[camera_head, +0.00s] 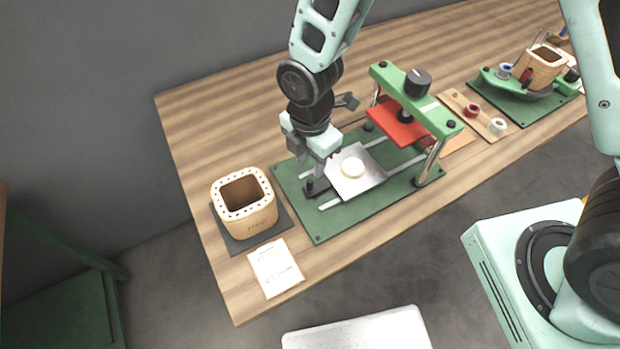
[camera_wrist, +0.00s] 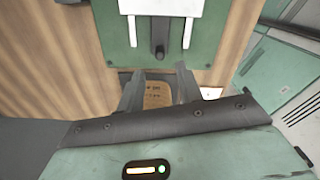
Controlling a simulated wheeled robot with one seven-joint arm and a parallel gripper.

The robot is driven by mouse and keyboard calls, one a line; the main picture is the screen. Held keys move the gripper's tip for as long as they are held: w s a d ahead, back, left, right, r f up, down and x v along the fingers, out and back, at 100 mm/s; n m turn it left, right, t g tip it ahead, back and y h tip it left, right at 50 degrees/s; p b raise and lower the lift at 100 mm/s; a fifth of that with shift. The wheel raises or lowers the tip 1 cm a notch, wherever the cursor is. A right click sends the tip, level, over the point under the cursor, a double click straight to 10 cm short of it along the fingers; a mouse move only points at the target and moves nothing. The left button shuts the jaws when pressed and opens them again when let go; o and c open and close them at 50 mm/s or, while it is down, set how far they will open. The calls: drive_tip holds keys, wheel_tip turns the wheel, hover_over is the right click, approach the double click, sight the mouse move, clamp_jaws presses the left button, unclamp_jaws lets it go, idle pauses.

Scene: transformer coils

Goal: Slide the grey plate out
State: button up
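The grey plate (camera_head: 371,184) lies on the green press base (camera_head: 321,228), with a round white disc (camera_head: 352,167) on it. A black upright handle (camera_head: 318,185) stands at its left end; the handle also shows in the wrist view (camera_wrist: 159,50), between two pale rails. My gripper (camera_head: 316,163) is above and close to the handle in the head view. In the wrist view my gripper (camera_wrist: 159,72) has its fingers spread with nothing held between them. The handle appears just beyond the fingertips. Whether they touch it cannot be told.
A red press platen (camera_head: 400,123) hangs under the green crossbar (camera_head: 424,102) behind the plate. A tan coil former (camera_head: 257,219) stands on a dark mat at the left, near a paper sheet (camera_head: 275,267). Another fixture (camera_head: 515,100) with a former is at far right.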

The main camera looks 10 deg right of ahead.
sight(310, 180)
wheel_tip(310, 180, down, 8)
drive_tip(key=shift+f+p, duration=0.2)
drive_tip(key=shift+p, duration=0.45)
